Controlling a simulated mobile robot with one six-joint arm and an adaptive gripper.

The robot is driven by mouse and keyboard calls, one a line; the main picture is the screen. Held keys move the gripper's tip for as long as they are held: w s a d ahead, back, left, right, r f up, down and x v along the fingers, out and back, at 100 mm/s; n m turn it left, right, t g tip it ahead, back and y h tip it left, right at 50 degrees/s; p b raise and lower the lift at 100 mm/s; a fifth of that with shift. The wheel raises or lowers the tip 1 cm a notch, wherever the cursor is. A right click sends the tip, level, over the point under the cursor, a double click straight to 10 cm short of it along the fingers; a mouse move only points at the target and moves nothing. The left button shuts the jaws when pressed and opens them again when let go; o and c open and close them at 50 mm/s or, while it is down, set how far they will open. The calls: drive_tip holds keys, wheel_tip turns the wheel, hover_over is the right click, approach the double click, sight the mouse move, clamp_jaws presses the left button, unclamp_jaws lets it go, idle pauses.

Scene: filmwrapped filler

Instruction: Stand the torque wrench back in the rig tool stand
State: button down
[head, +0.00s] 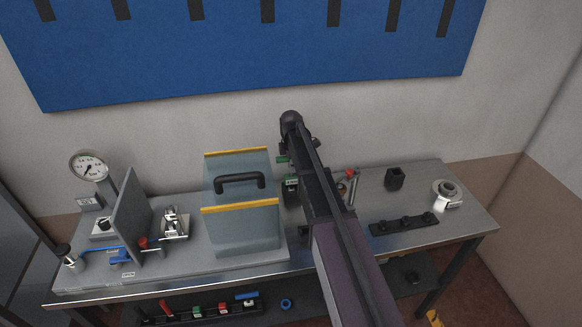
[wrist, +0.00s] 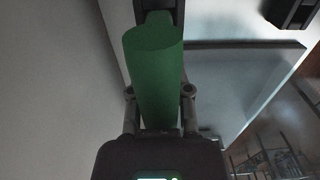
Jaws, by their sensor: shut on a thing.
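My gripper (wrist: 159,92) is shut around a green cylindrical handle, which I take to be the torque wrench (wrist: 154,62); a finger sits on each side of it. The wrench's far end runs into a dark part at the top of the wrist view. In the head view my arm hides most of the gripper, and a small green piece (head: 282,159) shows left of the arm. A black, open-topped square holder (head: 395,179) stands at the back right of the bench; it may be the rig tool stand, but I cannot be sure.
A clear guard box with yellow edges and a black handle (head: 240,182) stands left of my arm on the bench (head: 335,240). A black rail (head: 404,224) and a white roll (head: 448,195) lie right. A gauge (head: 89,165) and upright plate (head: 132,218) stand left.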

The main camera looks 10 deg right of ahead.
drive_tip(key=shift+f, duration=0.15)
drive_tip(key=c, duration=0.6)
unclamp_jaws()
drive_tip(key=shift+o, duration=0.2)
drive_tip(key=shift+r, duration=0.2)
wheel_tip(320, 180, up, 12)
drive_tip(key=p, duration=1.2)
